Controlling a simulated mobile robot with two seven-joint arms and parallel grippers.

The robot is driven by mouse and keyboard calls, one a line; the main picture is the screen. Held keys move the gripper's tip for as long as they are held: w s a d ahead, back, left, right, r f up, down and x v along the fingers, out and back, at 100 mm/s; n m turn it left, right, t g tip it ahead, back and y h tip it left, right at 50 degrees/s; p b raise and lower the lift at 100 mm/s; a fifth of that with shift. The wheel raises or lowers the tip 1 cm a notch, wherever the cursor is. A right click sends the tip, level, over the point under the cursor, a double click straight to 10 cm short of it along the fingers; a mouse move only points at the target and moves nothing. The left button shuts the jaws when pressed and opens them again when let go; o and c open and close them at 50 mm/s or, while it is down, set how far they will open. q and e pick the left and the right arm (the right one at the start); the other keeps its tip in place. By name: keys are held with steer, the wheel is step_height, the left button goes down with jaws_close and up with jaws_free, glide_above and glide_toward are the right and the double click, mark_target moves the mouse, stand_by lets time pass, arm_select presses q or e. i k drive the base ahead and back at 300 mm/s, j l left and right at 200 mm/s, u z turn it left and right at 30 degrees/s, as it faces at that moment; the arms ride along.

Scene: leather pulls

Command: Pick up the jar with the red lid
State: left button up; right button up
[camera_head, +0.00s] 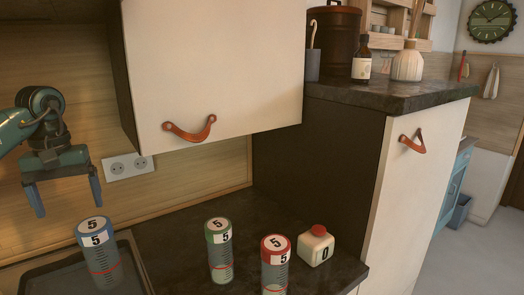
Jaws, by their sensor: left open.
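The jar with the red lid (275,268) stands upright on the dark counter, its bottom cut off by the lower picture edge. Its lid is marked 5. A jar with a green lid (220,255) stands to its left, and a jar with a blue lid (98,258) stands further left. My left gripper (68,210) is open and empty, fingers pointing down, above and left of the blue-lidded jar and well to the left of the red-lidded one. My right gripper is not in view.
A cream bottle with a red cap (317,247) stands close right of the red-lidded jar. A dark tray (140,270) lies at the left. A cream wall cabinet (215,65) with a leather pull hangs above the counter. A tall cabinet (405,190) stands at the right.

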mark_target(275, 248)
steer(key=k, duration=0.85)
